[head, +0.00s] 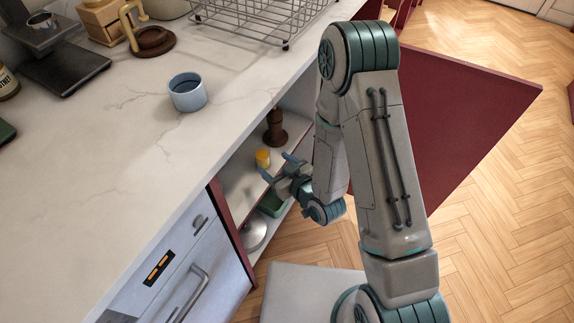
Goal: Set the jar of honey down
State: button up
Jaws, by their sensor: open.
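A small jar of honey (262,158), yellow-orange, stands upright on the upper shelf (236,180) inside the open cabinet under the counter. My gripper (277,165) is at the cabinet opening, just in front of the jar and to its right. Its two fingers are spread apart and nothing is between them. The jar looks clear of the fingers, though the small gap is hard to judge from this view.
A dark brown wooden mill-like item (275,128) stands deeper on the shelf. Below are a green container (273,205) and a metal lid or pan (254,235). The red cabinet door (465,120) stands open behind my arm. A blue mug (187,92) sits on the counter.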

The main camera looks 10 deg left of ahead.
jog(key=shift+p+v, duration=2.4)
jog(key=shift+p, duration=0.7)
jog(key=w+d+r+m+g+h, duration=0.1)
jog(key=w+d+r+g+h, duration=0.1)
jog(key=w+d+r+h, duration=0.4)
jog(key=d+r+m+g+h, duration=0.1)
jog(key=d+r+m+h, duration=0.2)
jog(key=d+r, duration=0.45)
jog(key=s+d+r+m+g, duration=0.2)
jog(key=s+d+r, duration=0.1)
jog(key=s+r, duration=0.4)
jog(key=s+d+r+m+g+h, duration=0.1)
jog(key=s+d+r+m+g, duration=0.2)
jog(key=s+r, duration=0.4)
jog(key=s+d, duration=0.1)
jog(key=s, duration=0.1)
jog(key=shift+s+d, duration=0.25)
jog(key=shift+s, duration=0.1)
